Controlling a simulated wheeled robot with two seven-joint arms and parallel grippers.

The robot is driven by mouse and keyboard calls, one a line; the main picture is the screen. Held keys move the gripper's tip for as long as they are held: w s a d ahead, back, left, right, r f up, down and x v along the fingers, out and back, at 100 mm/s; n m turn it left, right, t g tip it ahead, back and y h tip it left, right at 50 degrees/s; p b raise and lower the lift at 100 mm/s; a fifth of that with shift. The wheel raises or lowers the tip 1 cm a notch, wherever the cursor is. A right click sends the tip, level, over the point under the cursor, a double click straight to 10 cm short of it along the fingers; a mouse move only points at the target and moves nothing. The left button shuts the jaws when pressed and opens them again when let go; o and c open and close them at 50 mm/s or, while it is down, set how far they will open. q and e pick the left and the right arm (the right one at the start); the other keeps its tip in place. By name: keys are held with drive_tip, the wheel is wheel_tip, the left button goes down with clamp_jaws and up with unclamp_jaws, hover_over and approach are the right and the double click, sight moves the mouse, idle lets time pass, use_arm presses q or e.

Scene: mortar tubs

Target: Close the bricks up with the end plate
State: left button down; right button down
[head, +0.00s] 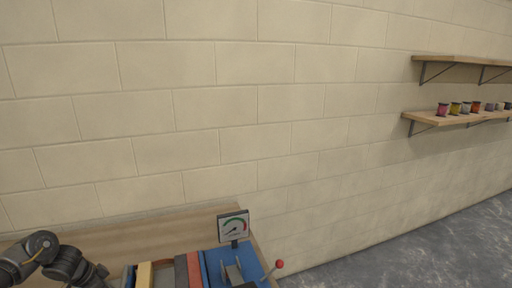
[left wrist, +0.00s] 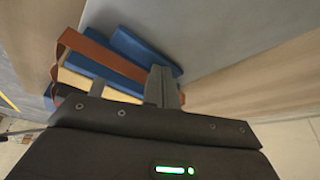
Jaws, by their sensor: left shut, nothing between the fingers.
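A row of bricks stands on the bench at the bottom of the head view: yellow (head: 144,275), grey (head: 163,275), dark (head: 181,270) and red (head: 194,270). A dark blue piece (head: 129,277) is at the row's left end. I cannot tell which piece is the end plate. The left wrist view shows an orange-brown piece (left wrist: 100,52), a cream piece (left wrist: 73,78) and a blue piece (left wrist: 140,46), partly hidden. My left gripper (left wrist: 130,90) is shut and empty, over the pieces in that view. The head view's lower edge cuts off its arm. My right gripper is not in view.
A gauge (head: 233,226) stands behind a blue base (head: 215,262) with a grey fixture (head: 234,274). A lever with a red knob (head: 279,264) sticks out at the right. Wall shelves (head: 440,118) with several small spools are far right. The bench's back strip (head: 120,236) is clear.

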sight(128, 287)
use_arm(q)
drive_tip(key=shift+f+b, duration=0.75)
drive_tip(key=shift+f, duration=0.7)
idle(0.5)
drive_tip(key=shift+r, duration=0.25)
drive_tip(key=shift+r+p, duration=0.75)
drive_tip(key=shift+p, duration=0.35)
drive_tip(key=shift+d, duration=0.1)
drive_tip(key=shift+w+d+p, duration=0.3)
drive_tip(key=shift+d+p, duration=0.1)
drive_tip(key=shift+d, duration=0.45)
drive_tip(key=shift+w+d+p, duration=0.3)
drive_tip(key=shift+d+p, duration=0.05)
drive_tip(key=shift+d, duration=0.5)
drive_tip(key=shift+w+d+p, duration=0.3)
drive_tip(key=shift+d+p, duration=0.1)
drive_tip(key=shift+d, duration=0.45)
drive_tip(key=shift+w+d+p, duration=0.25)
drive_tip(key=shift+w+d, duration=0.15)
drive_tip(key=shift+d, duration=0.65)
drive_tip(key=shift+w+d+p, duration=0.25)
drive_tip(key=shift+w+d, duration=0.1)
drive_tip(key=shift+d, duration=0.7)
drive_tip(key=shift+w+d+p, duration=0.25)
drive_tip(key=shift+w+d, duration=0.15)
drive_tip(key=shift+d, duration=0.65)
drive_tip(key=w+p+v, duration=0.2)
drive_tip(key=p+v, duration=0.8)
drive_tip(key=shift+r, duration=0.4)
